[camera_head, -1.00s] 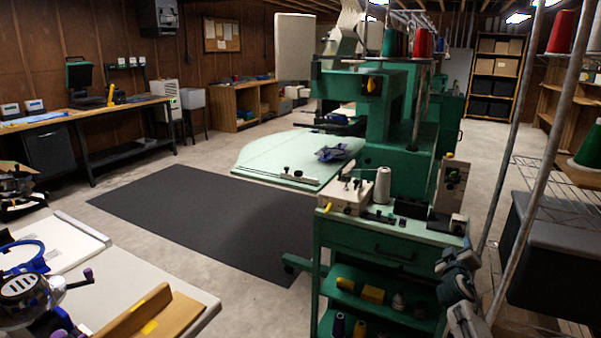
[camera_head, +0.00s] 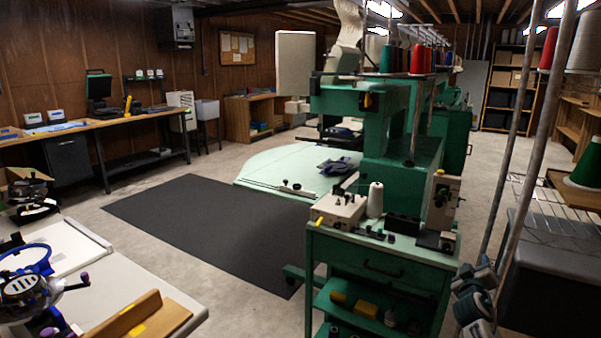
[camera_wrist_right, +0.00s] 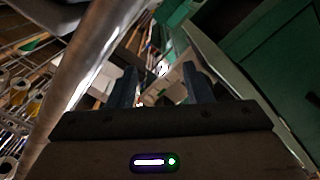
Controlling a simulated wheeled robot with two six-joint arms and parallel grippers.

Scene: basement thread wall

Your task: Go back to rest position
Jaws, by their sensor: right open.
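My right gripper (camera_head: 476,275) shows at the lower right of the head view, beside the right side of the green cart (camera_head: 375,262) and left of the leaning metal poles. In the right wrist view its two dark fingers (camera_wrist_right: 160,86) stand apart, and no held object shows between them. A metal pole (camera_wrist_right: 85,85) runs close along the left of that view, and a green surface (camera_wrist_right: 268,65) fills its upper right. My left gripper is not in view.
The green cart carries a white thread cone (camera_head: 375,200) and small boxes. A green embroidery machine (camera_head: 365,100) stands behind it. A grey bin (camera_head: 545,275) and a metal pole (camera_head: 540,130) are at the right. The dark mat (camera_head: 205,225) is clear floor.

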